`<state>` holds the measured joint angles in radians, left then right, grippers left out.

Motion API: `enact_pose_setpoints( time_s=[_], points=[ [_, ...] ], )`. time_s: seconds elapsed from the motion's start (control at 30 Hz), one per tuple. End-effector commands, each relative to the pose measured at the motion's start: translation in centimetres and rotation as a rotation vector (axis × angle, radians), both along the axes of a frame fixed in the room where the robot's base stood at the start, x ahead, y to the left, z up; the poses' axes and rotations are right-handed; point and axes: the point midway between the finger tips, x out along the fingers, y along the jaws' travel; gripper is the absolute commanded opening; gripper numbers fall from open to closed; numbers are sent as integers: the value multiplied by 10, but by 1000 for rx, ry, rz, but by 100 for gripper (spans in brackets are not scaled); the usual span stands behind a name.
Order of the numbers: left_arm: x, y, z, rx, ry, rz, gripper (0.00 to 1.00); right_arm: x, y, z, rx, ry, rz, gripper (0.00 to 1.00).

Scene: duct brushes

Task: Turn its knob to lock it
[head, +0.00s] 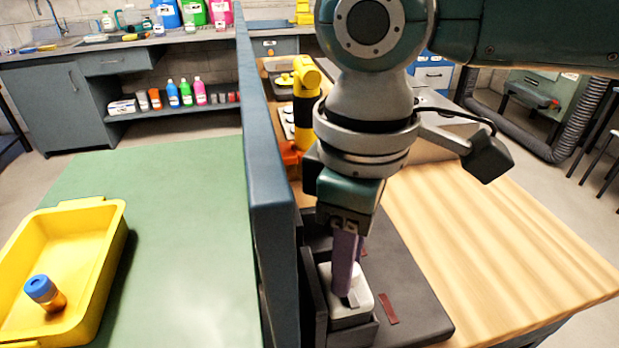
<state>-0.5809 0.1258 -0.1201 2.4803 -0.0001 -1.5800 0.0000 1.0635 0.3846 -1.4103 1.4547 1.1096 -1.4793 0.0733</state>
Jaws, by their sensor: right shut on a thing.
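A white block with rounded corners (364,303) sits in a dark open-topped holder (362,335) on the near side of the bench, right of the divider. My right gripper (347,287) comes straight down onto the top of the block. Its fingers are shut on the knob there, which they mostly hide. How far the knob is turned cannot be seen. My left gripper is not in view.
A blue-grey divider (268,190) stands close left of the holder. A dark mat (420,320) with a dark red strip (388,308) lies under it. A yellow and black tool (305,95) stands behind. The wooden benchtop (500,250) to the right is clear. A yellow tray (100,250) with a blue-capped jar (42,289) is at the left.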

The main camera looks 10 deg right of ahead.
Motion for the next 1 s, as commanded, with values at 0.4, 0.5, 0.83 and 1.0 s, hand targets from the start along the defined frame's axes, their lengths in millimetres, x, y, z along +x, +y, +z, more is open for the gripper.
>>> enact_pose_setpoints(
  time_s=[0.4, 0.5, 0.83, 1.0],
  points=[
    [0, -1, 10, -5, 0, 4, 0, 0, 1, 3, 3, 1, -43, 0],
    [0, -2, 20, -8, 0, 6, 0, 0, 1, 5, 3, 1, -89, 0],
    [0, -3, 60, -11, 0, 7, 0, -1, 2, 7, 3, 5, -357, 0],
    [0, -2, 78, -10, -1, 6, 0, -1, 1, 6, 3, 5, -520, 0]
  ],
)
